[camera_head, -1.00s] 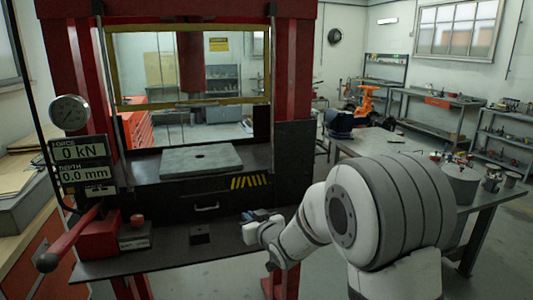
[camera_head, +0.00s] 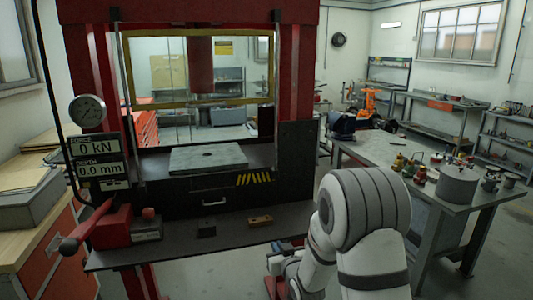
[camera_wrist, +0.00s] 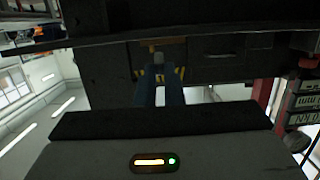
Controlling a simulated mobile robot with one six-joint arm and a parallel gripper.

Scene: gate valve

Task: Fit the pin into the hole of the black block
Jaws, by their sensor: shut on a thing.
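The black block (camera_head: 206,228) is small and stands on the dark front shelf of the press; its hole is too small to make out clearly. My gripper (camera_head: 282,248) is at the shelf's front edge, right of the black block and apart from it. In the wrist view my gripper's two blue-grey fingers (camera_wrist: 159,78) point away from the camera and are shut on a small grey piece, the pin (camera_wrist: 158,57). Only the pin's end shows between the fingertips; the rest is hidden. In the head view the pin cannot be made out.
A brown block (camera_head: 260,221) with a dark hole lies on the shelf (camera_head: 170,252) between the black block and my gripper. A red-handled lever unit (camera_head: 108,228) stands at the shelf's left. A grey plate (camera_head: 208,158) lies on the press bed. A cluttered workbench (camera_head: 400,160) stands right.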

